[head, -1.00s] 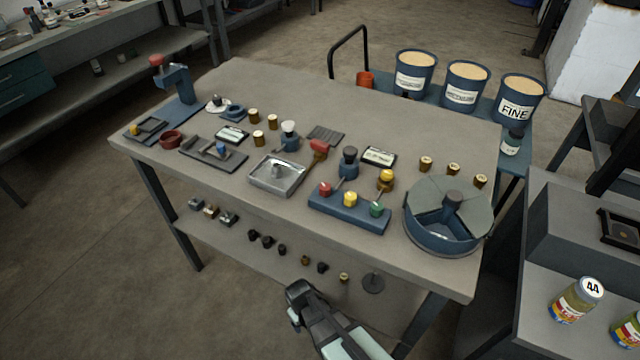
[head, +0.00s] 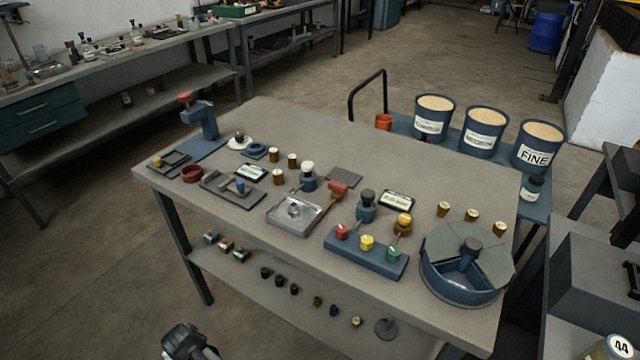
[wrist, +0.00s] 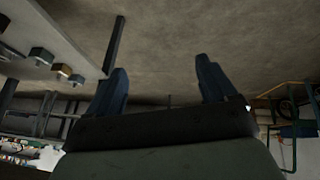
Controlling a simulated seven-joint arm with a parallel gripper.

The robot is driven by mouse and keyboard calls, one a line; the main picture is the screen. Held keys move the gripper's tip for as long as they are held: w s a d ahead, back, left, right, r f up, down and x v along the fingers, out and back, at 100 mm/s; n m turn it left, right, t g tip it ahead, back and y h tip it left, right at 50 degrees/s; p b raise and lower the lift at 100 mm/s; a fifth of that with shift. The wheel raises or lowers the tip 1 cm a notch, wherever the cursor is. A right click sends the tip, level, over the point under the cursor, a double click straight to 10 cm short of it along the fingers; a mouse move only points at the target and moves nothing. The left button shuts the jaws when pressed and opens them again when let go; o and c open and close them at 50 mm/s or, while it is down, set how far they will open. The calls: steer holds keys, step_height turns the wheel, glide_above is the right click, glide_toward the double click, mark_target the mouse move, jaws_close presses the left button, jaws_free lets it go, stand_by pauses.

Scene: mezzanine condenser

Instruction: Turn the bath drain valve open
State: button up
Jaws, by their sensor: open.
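The worktable (head: 225,150) carries several knobbed fittings, and I cannot tell which is the bath drain valve. A shallow metal tray (head: 283,222) with a small fitting inside sits mid-table. Around it stand a white-knobbed fitting (head: 308,172), a red-headed lever (head: 338,189) and a black-knobbed fitting (head: 367,205). A blue block (head: 350,254) bears red, yellow and green knobs. A round blue tub (head: 462,282) is at the right end. My gripper (wrist: 160,85) is open and empty in the wrist view, well away from the tabletop fittings. In the head view only part of it shows at the bottom edge.
Three sand-filled buckets (head: 431,121) stand on a blue cart behind the table. The table's lower shelf (head: 230,275) holds small parts. A side bench (head: 570,300) lies to the right, a long bench (head: 90,92) at far left. The floor at front left is clear.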

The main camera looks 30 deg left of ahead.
steer(key=w+a+r+n+t+y, duration=0.1)
steer(key=w+a+r+n+t, duration=0.15)
steer(key=w+a+r, duration=0.65)
steer(key=w+a+r+n+t+y, duration=0.25)
steer(key=w+a+r, duration=0.35)
steer(key=a+r, duration=0.4)
steer(key=w+a+r+t, duration=0.1)
steer(key=w+r+t, duration=0.1)
steer(key=w+r, duration=0.65)
steer(key=w+a+r+t, duration=0.2)
steer(key=w+r, duration=0.3)
steer(key=r, duration=0.6)
steer(key=w+d+r+m+h, duration=0.35)
steer(key=w+d, duration=0.25)
steer(key=w, duration=0.2)
steer(key=m+g+h, duration=0.6)
steer(key=m+g, duration=0.4)
steer(key=m, duration=1.1)
glide_toward(338, 184)
step_height(338, 184, down, 9)
steer(key=shift+w+d, duration=0.15)
